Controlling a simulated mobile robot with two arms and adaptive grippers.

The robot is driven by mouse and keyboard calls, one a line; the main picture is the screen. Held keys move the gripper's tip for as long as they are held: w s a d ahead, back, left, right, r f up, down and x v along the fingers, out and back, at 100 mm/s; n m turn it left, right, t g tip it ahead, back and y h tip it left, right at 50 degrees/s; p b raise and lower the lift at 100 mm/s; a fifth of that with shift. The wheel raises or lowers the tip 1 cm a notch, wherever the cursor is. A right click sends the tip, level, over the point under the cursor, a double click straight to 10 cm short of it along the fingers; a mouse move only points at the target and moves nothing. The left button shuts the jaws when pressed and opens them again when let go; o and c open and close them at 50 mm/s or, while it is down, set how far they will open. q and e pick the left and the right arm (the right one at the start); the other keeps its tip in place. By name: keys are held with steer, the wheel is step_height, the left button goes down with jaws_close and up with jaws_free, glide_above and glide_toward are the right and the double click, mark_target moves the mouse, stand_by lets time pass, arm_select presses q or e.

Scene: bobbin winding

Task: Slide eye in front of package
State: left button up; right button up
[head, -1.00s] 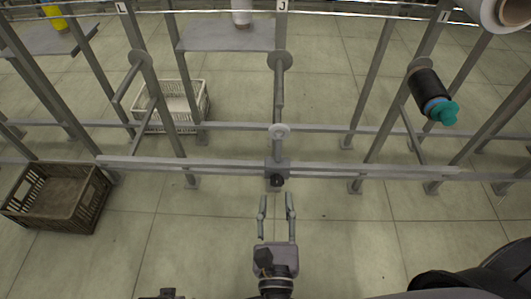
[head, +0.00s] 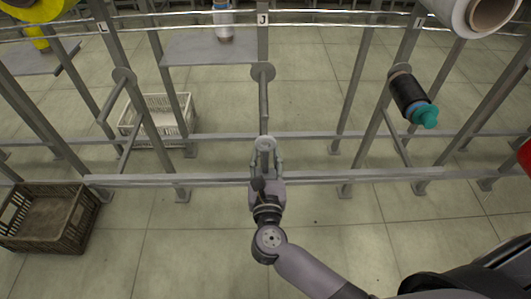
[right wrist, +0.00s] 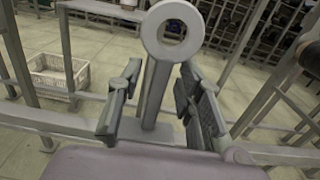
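The eye is a pale ring (head: 264,141) on a short upright post, on the rail in front of the frame marked J. It fills the top middle of the right wrist view (right wrist: 172,52). My right gripper (head: 266,160) is at the eye from the near side. In the wrist view its two fingers (right wrist: 158,105) stand either side of the post below the ring, with gaps on both sides. A white package (head: 223,22) stands on the grey shelf behind, left of the J post. My left gripper is not in view.
The long rail (head: 330,176) runs across in front of me. A black package with a teal end (head: 410,98) sits on a peg at right. A brown crate (head: 70,215) and a white crate (head: 150,108) stand on the floor.

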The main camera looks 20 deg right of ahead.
steer(key=shift+w+d, duration=0.1)
steer(key=shift+w, duration=0.4)
jaws_close()
steer(key=shift+r, duration=0.1)
stand_by(0.5)
